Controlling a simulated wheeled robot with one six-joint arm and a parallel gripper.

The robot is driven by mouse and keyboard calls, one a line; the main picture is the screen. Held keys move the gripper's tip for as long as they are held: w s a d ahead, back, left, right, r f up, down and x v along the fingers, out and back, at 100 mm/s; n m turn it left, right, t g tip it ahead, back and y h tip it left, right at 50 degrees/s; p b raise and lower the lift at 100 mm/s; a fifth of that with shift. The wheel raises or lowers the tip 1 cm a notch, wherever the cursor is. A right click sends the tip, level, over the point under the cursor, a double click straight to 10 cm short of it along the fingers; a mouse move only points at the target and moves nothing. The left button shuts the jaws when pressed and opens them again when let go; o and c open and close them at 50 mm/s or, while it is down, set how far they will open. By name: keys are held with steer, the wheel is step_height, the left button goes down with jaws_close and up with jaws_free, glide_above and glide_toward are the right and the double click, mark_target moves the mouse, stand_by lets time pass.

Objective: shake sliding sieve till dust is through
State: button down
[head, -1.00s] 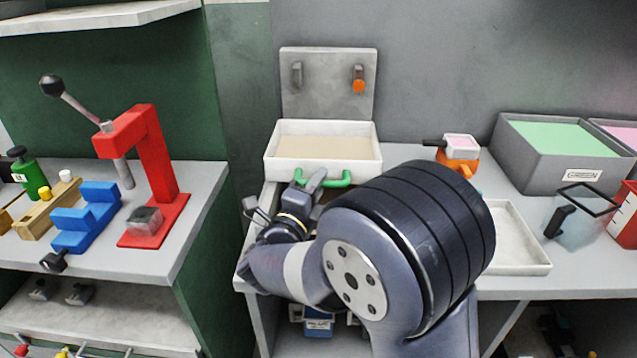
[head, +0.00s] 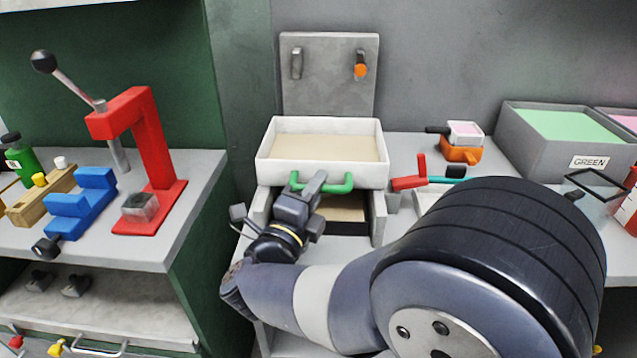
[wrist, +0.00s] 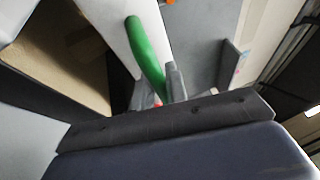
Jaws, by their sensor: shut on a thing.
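The sieve is a white tray (head: 321,173) with beige dust (head: 325,147) inside and a green handle (head: 341,183) on its front. It sits in front of the grey back panel, above an open box (head: 378,223). My gripper (head: 309,185) is shut on the left part of the green handle. In the wrist view the handle (wrist: 146,57) runs down to my gripper (wrist: 160,97), whose fingertips are mostly hidden. Beneath the sieve, a beige surface shows inside the box's dark opening. I cannot tell how much dust has passed through.
A grey upright panel (head: 328,75) with two pegs stands behind the sieve. A red clamp-like tool (head: 408,182) and an orange-and-white item (head: 462,145) lie to the right. A grey bin labelled GREEN (head: 520,150) stands farther right. A red press (head: 150,150) stands on the left bench.

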steer(key=shift+s, duration=0.6)
steer(key=c, duration=1.4)
jaws_free()
steer(key=v, duration=1)
steer(key=shift+s+a+b, duration=0.2)
steer(key=shift+s+b, duration=0.15)
steer(key=shift+b, duration=0.05)
